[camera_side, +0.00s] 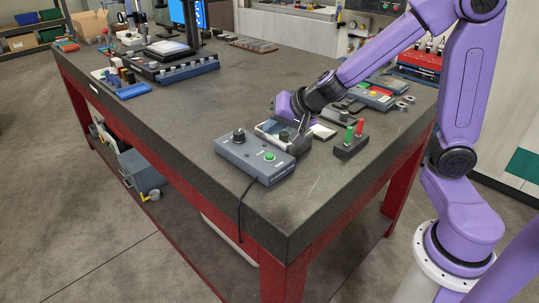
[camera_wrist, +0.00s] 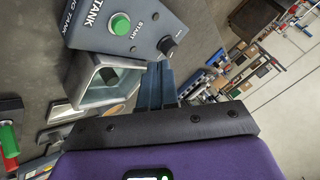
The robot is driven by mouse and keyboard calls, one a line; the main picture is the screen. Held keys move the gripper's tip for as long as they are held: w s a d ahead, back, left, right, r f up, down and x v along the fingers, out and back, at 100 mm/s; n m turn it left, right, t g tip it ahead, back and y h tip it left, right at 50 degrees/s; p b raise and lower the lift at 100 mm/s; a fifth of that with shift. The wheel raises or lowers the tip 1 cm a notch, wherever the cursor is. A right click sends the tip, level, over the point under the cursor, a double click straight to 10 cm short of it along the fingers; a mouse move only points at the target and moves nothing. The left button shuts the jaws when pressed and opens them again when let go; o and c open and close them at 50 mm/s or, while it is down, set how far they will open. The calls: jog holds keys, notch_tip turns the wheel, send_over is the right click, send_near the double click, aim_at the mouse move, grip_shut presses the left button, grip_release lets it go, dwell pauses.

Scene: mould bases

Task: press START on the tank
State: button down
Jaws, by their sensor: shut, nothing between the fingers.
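The cleaning tank (camera_side: 243,160) is a grey-blue unit near the front corner of the bench, with a sloped control panel and an open metal basin (camera_wrist: 110,82) behind it. Its green START button (camera_side: 269,156) sits on the panel and also shows in the wrist view (camera_wrist: 121,24). A black knob (camera_side: 239,136) is on the same panel, beside the button in the wrist view (camera_wrist: 168,46).
A dark block with green and red handles (camera_side: 351,146) stands right of the tank. A black cable hangs over the bench's front edge. A stand with a monitor (camera_side: 186,14) and small parts sit at the far left. The bench middle (camera_side: 220,100) is clear.

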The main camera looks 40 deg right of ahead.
aim_at(273, 156)
jog(key=shift+f, duration=2.35)
jog(key=shift+f, duration=0.15)
dwell(0.3)
jog(key=shift+f, duration=0.3)
jog(key=shift+f, duration=0.3)
dwell(0.6)
dwell(0.3)
jog(key=shift+r, duration=0.75)
jog(key=shift+r, duration=2.5)
